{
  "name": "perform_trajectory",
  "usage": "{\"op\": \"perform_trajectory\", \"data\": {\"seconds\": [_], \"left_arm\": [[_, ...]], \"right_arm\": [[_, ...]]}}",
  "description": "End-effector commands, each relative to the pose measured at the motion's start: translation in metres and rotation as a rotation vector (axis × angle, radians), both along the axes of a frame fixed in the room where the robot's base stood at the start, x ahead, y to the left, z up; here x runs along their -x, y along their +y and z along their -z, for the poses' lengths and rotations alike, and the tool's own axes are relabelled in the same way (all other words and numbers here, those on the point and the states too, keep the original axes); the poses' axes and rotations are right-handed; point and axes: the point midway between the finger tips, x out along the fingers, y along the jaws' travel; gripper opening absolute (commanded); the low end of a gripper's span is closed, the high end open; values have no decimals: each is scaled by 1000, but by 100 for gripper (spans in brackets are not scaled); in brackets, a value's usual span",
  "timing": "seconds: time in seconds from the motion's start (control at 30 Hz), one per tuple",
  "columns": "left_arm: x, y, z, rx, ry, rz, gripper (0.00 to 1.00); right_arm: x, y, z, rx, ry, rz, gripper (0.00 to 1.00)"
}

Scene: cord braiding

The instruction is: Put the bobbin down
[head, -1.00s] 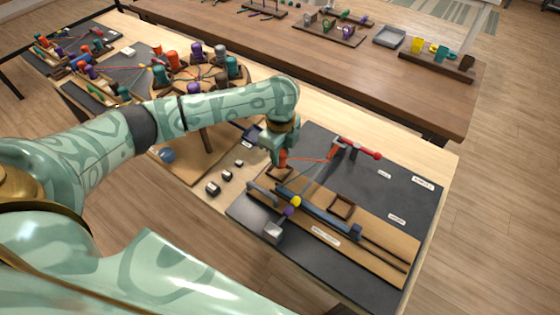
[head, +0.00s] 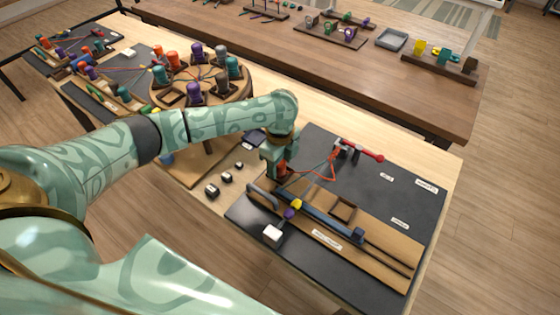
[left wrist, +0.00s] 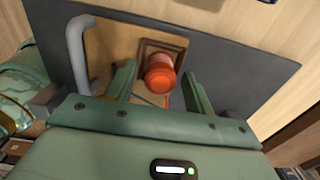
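The orange-red bobbin (head: 283,169) is at my left gripper (head: 277,165), low over the work board's left end. In the left wrist view the bobbin (left wrist: 160,73) lies between the fingertips (left wrist: 160,85), with gaps visible on both sides, so the fingers look open around it. Behind it is a dark square wooden frame (left wrist: 180,46); I cannot tell whether the bobbin rests in it. A red cord (head: 318,167) runs slack from the bobbin to the red-handled clamp (head: 362,152). My right gripper is not in view.
The dark mat (head: 395,177) holds a wooden board with an empty square frame (head: 344,209), a blue bar (head: 318,217) and a grey handle (head: 263,198). A round stand (head: 243,93) with several bobbins stands farther back.

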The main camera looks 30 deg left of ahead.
Motion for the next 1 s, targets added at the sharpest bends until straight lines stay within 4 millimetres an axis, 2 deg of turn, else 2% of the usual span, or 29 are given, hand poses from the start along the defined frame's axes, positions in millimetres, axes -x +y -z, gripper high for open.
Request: {"op": "perform_trajectory", "data": {"seconds": [0.17,0.5,0.63,0.8,1.0], "left_arm": [[-1,0,-8,0,-2,2,53],[-1,0,-89,0,-5,1,53],[0,0,-112,0,-3,1,53],[0,0,-126,0,0,0,53],[0,0,-126,1,2,0,53]], "right_arm": [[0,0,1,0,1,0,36],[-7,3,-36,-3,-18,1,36],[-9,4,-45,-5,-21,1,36],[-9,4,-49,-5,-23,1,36],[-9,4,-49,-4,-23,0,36]]}}
